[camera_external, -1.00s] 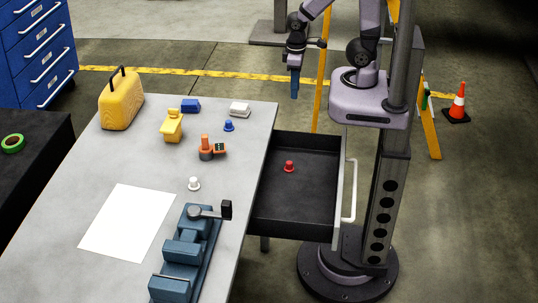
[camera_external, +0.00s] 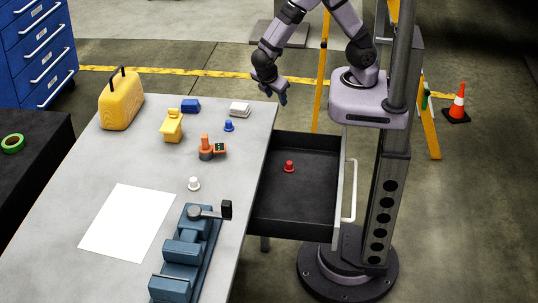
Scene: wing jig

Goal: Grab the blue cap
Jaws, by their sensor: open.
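The blue cap (camera_external: 229,125) stands on the grey table (camera_external: 155,165) near its far right edge, with a wider rim at its base. My gripper (camera_external: 284,98) is in the air to the right of the table's far right corner, up and to the right of the blue cap and apart from it. Its fingers are small in this view and look empty. A white cap (camera_external: 194,184) stands on the table nearer the front. A red cap (camera_external: 289,167) sits in the open drawer (camera_external: 300,207).
A yellow case (camera_external: 121,100), white sheet (camera_external: 125,222) and blue vise (camera_external: 184,255) also occupy the table.

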